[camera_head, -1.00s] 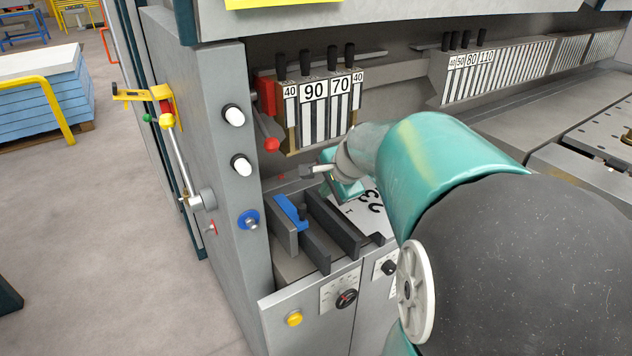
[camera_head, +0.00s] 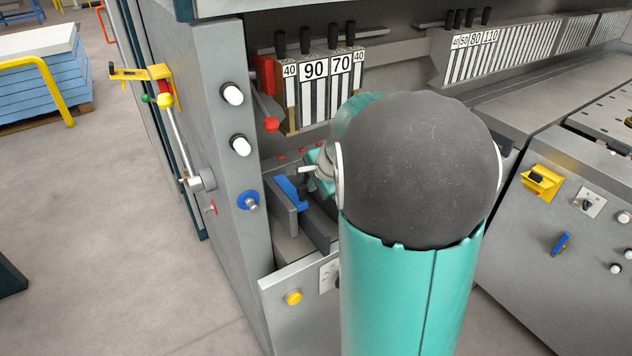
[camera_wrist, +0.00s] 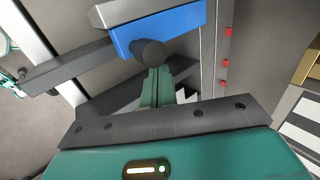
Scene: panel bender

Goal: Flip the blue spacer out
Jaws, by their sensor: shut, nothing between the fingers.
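The blue spacer (camera_head: 288,188) lies in the slot between grey rails on the left part of the machine bed. In the wrist view the blue spacer (camera_wrist: 176,26) is a bright block with a dark round knob (camera_wrist: 149,53) on its near side. My gripper (camera_wrist: 160,75) is shut and empty, its green fingers pointing at the knob. The fingertips appear right at or just behind the knob; whether they touch it I cannot tell. In the head view my gripper (camera_head: 310,170) shows just right of the spacer, partly hidden by my arm.
Dark grey rails (camera_head: 316,230) flank the spacer. Numbered tool segments (camera_head: 314,90) stand behind.

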